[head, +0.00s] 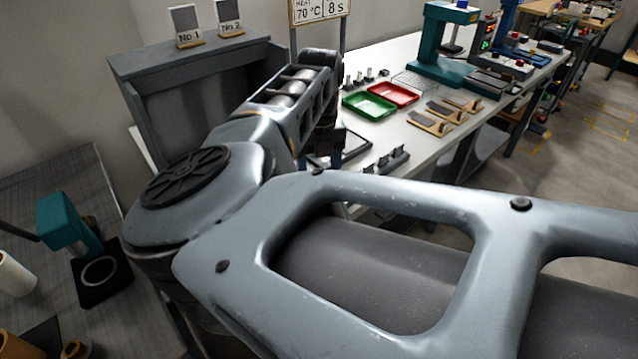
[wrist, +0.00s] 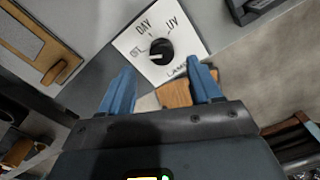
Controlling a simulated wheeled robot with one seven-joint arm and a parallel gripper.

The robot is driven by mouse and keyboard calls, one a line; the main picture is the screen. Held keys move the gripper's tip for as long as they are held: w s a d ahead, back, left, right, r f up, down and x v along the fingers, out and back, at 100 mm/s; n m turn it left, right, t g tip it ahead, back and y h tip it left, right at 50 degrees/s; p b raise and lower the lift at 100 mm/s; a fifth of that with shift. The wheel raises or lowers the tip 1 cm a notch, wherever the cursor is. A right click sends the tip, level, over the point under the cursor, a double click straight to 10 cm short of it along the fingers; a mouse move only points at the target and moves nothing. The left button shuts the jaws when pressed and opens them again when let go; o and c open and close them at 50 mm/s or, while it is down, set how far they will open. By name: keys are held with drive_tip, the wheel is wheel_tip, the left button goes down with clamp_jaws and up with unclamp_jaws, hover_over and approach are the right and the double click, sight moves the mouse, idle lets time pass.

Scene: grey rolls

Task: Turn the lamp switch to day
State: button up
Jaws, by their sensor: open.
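The lamp switch is a black round knob (wrist: 161,53) on a white square plate (wrist: 185,42) in the wrist view. A pale mark on the knob seems to point left, toward that small label, not DAY. My gripper (wrist: 165,72) is open, its two blue fingers apart on either side of the knob's lower side, with nothing between them touching the knob that I can see. In the head view my arm hides the switch.
A wooden piece (wrist: 175,95) shows between the fingers below the plate. A wooden-framed board (wrist: 35,45) lies at the left. In the head view, the white bench (head: 410,150) holds a green tray (head: 369,105), a red tray (head: 394,94) and a teal press (head: 437,45).

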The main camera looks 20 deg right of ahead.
drive_tip(key=shift+f, duration=2.5)
drive_tip(key=shift+d, duration=0.1)
drive_tip(key=c, duration=1)
drive_tip(key=shift+c, duration=0.2)
drive_tip(key=shift+m, duration=0.4)
drive_tip(key=m, duration=0.4)
drive_tip(key=shift+m, duration=0.4)
drive_tip(key=m+b, duration=0.2)
drive_tip(key=m, duration=0.4)
